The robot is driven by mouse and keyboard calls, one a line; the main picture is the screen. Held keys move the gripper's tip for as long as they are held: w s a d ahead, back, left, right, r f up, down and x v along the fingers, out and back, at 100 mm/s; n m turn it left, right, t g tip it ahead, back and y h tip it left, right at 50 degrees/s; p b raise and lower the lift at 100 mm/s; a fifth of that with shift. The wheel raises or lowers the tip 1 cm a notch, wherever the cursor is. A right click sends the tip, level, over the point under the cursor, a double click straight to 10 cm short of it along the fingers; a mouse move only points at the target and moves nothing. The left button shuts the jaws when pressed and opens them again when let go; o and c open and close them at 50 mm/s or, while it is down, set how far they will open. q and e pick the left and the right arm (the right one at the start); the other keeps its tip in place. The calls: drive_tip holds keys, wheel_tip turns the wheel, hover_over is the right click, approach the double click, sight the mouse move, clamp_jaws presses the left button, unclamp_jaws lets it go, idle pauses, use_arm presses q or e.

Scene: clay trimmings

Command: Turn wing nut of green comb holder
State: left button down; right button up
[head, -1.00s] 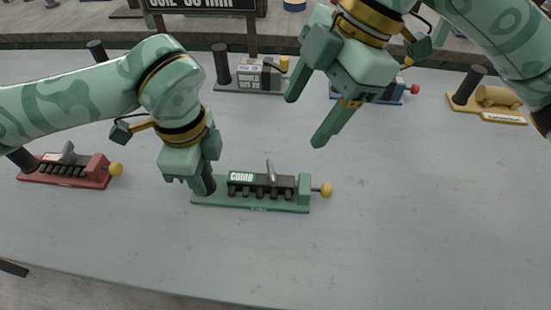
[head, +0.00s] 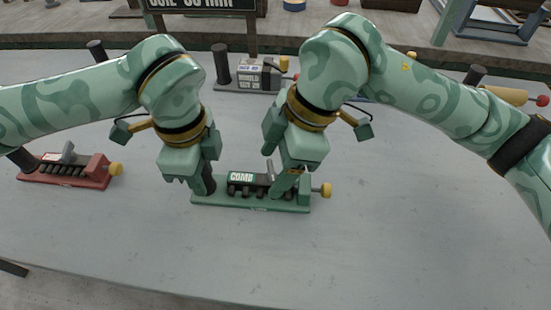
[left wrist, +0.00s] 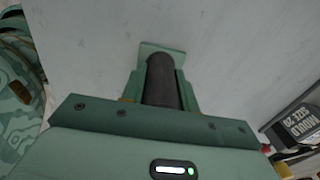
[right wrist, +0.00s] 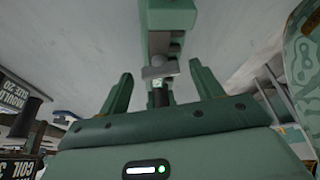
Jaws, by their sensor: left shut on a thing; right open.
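The green comb holder (head: 235,203) lies on the grey table, with a "COMB" label, dark comb teeth and a yellow knob (head: 326,190) at its right end. My left gripper (head: 205,186) is shut on its dark upright post (left wrist: 163,82) at the left end. My right gripper (head: 282,180) is open above the holder's right part. The grey wing nut (right wrist: 160,72) shows between and just beyond its two fingers in the right wrist view. In the head view the wing nut (head: 270,168) is partly hidden by that gripper.
A red holder (head: 65,180) stands at the left. A grey holder (head: 245,78) stands behind, under a sign (head: 205,4). A yellow cylinder (head: 508,96) on another holder is at the far right, partly behind my right arm. The table in front and to the right is clear.

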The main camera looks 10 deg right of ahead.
drive_tip(key=c, duration=1)
drive_tip(key=shift+n, duration=0.4)
drive_tip(key=n, duration=0.2)
drive_tip(key=n+g, duration=0.1)
drive_tip(key=shift+w+n+g+h, duration=0.2)
drive_tip(key=shift+n+g+h, duration=0.1)
drive_tip(key=shift+n, duration=0.1)
drive_tip(key=n, duration=0.2)
drive_tip(key=n+g+h, duration=0.1)
drive_tip(key=n, duration=0.2)
drive_tip(key=shift+w+a+n+g, duration=0.15)
drive_tip(key=shift+n+g, duration=0.15)
drive_tip(key=n+h, duration=0.1)
drive_tip(key=n, duration=0.1)
drive_tip(key=n+h, duration=0.1)
drive_tip(key=n, duration=0.2)
drive_tip(key=shift+a+g, duration=0.2)
drive_tip(key=shift+g, duration=0.2)
drive_tip(key=n+h, duration=0.2)
drive_tip(key=n, duration=0.3)
drive_tip(key=shift+a, duration=0.1)
